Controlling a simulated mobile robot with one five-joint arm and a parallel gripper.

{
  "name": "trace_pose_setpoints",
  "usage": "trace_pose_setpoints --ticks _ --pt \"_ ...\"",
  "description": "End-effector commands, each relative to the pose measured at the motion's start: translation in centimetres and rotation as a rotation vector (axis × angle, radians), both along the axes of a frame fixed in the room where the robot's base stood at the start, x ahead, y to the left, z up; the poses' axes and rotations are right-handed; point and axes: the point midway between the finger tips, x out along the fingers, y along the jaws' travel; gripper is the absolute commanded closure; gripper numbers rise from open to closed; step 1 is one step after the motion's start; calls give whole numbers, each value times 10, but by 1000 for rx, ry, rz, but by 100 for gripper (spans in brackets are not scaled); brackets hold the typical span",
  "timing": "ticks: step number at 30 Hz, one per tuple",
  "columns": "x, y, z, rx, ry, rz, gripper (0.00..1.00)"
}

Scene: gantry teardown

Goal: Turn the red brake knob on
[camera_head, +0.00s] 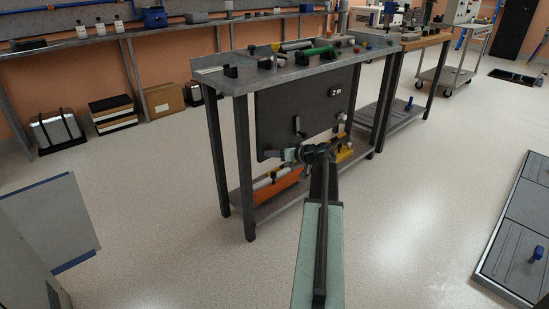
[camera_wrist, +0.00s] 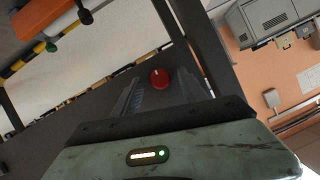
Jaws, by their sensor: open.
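In the wrist view, a round red knob (camera_wrist: 159,78) with a short pale mark on its face sits on a dark surface. It appears between and just beyond the two fingers of my gripper (camera_wrist: 160,92), which is open; I see no contact. In the head view, my gripper (camera_head: 308,152) is in front of the lower part of the dark panel (camera_head: 290,108) under the workbench top. I cannot make out this red knob there; my arm and gripper may hide it.
The grey workbench (camera_head: 290,70) has metal legs close around the panel. A dark round knob (camera_wrist: 85,17) and a green one (camera_wrist: 52,47) show in the wrist view. Open floor (camera_head: 170,225) lies left of the bench.

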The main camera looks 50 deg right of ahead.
Motion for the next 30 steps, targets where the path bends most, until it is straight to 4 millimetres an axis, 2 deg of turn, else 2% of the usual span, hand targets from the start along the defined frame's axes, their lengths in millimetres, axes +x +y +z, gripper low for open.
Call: trace_pose_setpoints --ticks 7,8,13,15,23,30 --pt "5 1 -1 0 0 0 50" --pt "5 1 -1 0 0 1 53" --pt "5 1 -1 0 0 1 100" --pt "5 8 -1 0 0 3 100" --pt "5 2 -2 31 -2 4 100" --pt "6 0 -5 160 -13 5 100"
